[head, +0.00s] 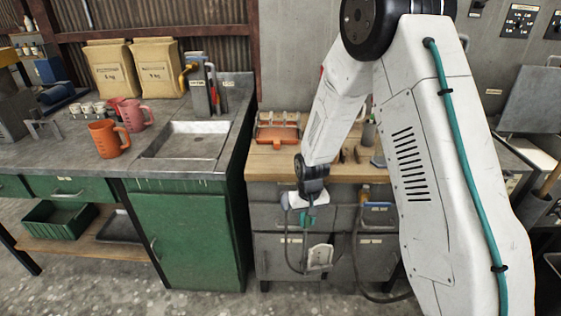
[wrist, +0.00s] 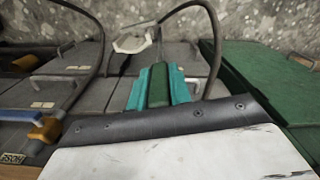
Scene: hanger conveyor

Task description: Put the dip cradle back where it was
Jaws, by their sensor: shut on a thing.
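My gripper (head: 306,224) hangs in front of the grey drawer cabinet, below its wooden top. A pale, open-framed thing, which looks like the dip cradle (head: 320,257), hangs just below the fingertips. In the wrist view the cradle (wrist: 133,43) shows beyond the fingers as a pale rim with a thin stem.
An orange tray (head: 278,133) with a metal rack sits on the wooden bench top (head: 262,163). Left are a sink (head: 187,142), an orange jug (head: 105,140) and a green cabinet (head: 190,235). Dark cables loop near my gripper. Open floor lies in front.

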